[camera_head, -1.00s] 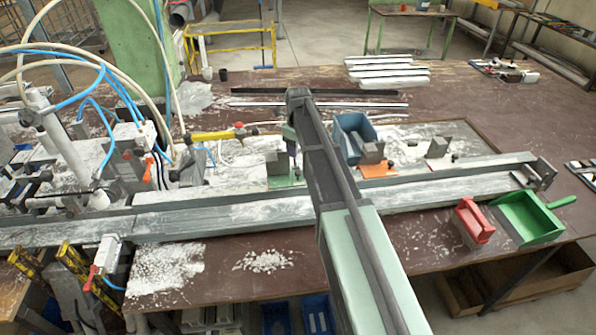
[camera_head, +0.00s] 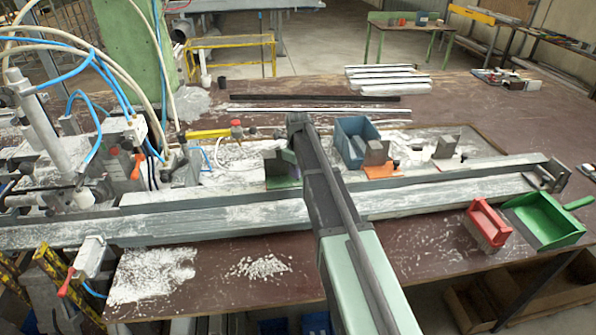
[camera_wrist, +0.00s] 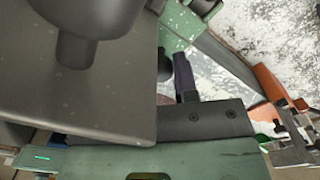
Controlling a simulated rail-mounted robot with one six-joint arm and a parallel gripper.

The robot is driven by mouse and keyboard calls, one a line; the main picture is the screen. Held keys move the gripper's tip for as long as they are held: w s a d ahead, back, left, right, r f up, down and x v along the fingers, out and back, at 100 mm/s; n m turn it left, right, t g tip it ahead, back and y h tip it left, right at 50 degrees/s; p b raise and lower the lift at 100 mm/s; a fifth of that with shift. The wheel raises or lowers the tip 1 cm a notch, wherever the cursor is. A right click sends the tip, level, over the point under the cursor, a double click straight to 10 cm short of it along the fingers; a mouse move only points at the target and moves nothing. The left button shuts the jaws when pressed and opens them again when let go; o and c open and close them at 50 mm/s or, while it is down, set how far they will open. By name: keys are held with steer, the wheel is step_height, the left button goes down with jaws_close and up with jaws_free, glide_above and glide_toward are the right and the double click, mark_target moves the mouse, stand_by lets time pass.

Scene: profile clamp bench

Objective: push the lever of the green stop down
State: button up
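The green stop (camera_head: 283,183) stands on the bench behind the long grey rail, with a grey block on its green base. My arm covers its right side in the head view. My gripper (camera_head: 293,171) hangs beside the grey block, low over the base, mostly hidden. In the wrist view a dark purple finger of my gripper (camera_wrist: 183,65) rises from a dark bracket with screws. A large grey surface fills the upper left, very close. Green stop parts (camera_wrist: 180,22) show beyond the finger. I cannot clearly make out the lever, contact with it, or the finger opening.
The orange stop (camera_head: 380,171) with its grey block stands to the right, near a blue bin (camera_head: 350,135). The grey rail (camera_head: 235,219) runs along the front. A red brush (camera_head: 488,223) and green dustpan (camera_head: 545,220) lie at right. Hoses and clamps crowd the left.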

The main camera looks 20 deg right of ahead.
jaws_close()
steer(key=shift+s+d, duration=0.2)
steer(key=shift+d, duration=0.5)
steer(key=o, duration=0.5)
jaws_free()
step_height(320, 180, up, 11)
steer(key=p, duration=1.1)
steer(key=shift+f, duration=0.15)
